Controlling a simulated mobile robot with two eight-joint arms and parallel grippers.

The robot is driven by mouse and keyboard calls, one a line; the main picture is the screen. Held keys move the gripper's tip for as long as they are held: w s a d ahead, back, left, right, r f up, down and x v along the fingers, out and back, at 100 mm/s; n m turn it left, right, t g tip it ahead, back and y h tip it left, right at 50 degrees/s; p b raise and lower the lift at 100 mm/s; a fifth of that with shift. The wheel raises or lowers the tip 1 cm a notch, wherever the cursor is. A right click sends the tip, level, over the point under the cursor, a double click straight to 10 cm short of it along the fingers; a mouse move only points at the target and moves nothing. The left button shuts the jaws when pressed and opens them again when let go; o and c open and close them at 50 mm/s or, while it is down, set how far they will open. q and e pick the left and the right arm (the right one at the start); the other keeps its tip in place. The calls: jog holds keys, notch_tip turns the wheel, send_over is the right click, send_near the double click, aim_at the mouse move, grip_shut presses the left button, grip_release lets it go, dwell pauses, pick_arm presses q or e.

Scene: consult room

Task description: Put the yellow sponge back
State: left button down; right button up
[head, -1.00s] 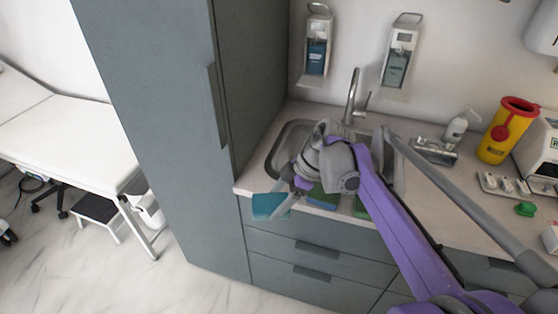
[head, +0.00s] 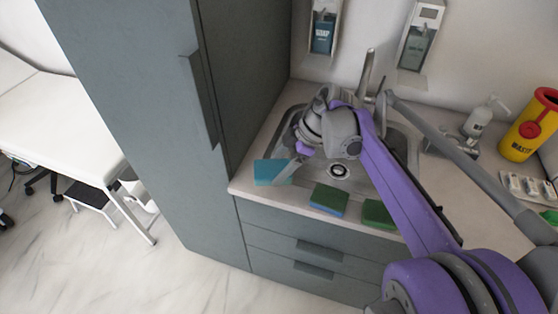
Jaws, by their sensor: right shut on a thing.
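My right gripper (head: 297,165) is shut on a flat teal pad (head: 270,172), which looks like a sponge. It holds the pad over the front left corner of the counter, left of the sink (head: 372,177). I cannot tell how far the pad is above the counter. No yellow face shows on it. A blue sponge with a green top (head: 328,199) and a green sponge (head: 378,214) lie on the counter's front strip, before the sink. No yellow sponge is seen. My right wrist and forearm hide part of the sink. My left gripper is not in view.
A tall grey cabinet (head: 130,110) stands close on the left. The tap (head: 368,75) rises behind the sink. A soap bottle (head: 478,117), a yellow bin with a red lid (head: 525,135) and a small tray (head: 525,187) stand on the right. Two dispensers hang on the wall.

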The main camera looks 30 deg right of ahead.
jog(key=shift+f+b, duration=1.7)
jog(key=shift+f, duration=1.5)
jog(key=shift+f+b, duration=0.35)
jog(key=shift+f, duration=0.1)
jog(key=o, duration=1)
jog(key=shift+o, duration=0.2)
jog(key=shift+r, duration=0.1)
